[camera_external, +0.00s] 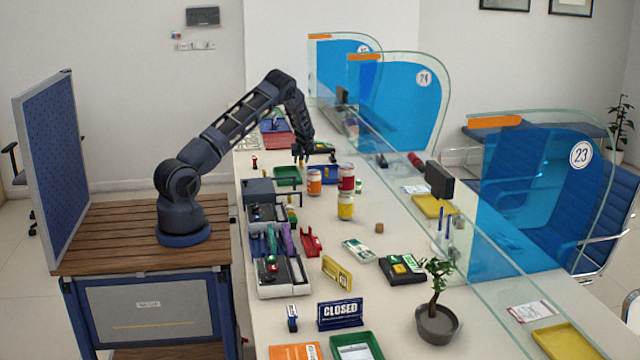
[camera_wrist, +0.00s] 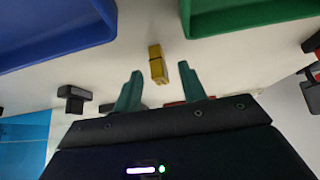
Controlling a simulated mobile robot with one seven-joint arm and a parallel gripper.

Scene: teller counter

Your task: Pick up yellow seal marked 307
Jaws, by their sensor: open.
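A small yellow block-shaped object (camera_wrist: 157,63), which looks like the yellow seal, is on the pale counter in the wrist view. No marking on it can be read. My gripper (camera_wrist: 160,70) is open, with its two green fingers apart. The object appears between and slightly beyond the fingertips, nearer the middle of the gap. I see no finger touching it. In the external view my gripper (camera_external: 316,158) is low over the far part of the counter. The seal cannot be made out there.
A blue tray (camera_wrist: 50,30) and a green tray (camera_wrist: 245,18) flank the seal. They also show in the external view, blue (camera_external: 332,180) and green (camera_external: 287,181). An orange can (camera_external: 314,187) and a red can (camera_external: 346,170) stand nearby. A dark object (camera_wrist: 75,97) is at left.

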